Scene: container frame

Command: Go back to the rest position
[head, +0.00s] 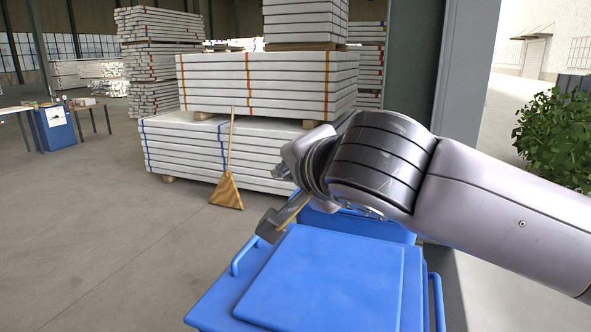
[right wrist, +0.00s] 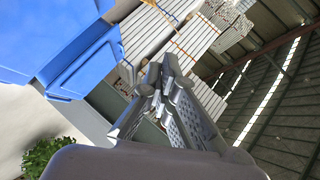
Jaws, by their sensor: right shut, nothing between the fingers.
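My right arm comes in from the right of the head view and reaches over the blue container. My right gripper (head: 284,172) is at its end, mostly hidden behind the wrist. In the right wrist view, its fingers (right wrist: 164,76) are together with nothing between them. The gripper is clear of the stacks behind it. My left gripper is not in view.
A blue lidded container (head: 335,280) stands just below my right arm. Behind it are stacks of strapped white boards (head: 265,85) with a broom (head: 227,190) leaning on them. A grey column (head: 415,65) and green plant (head: 560,135) stand right.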

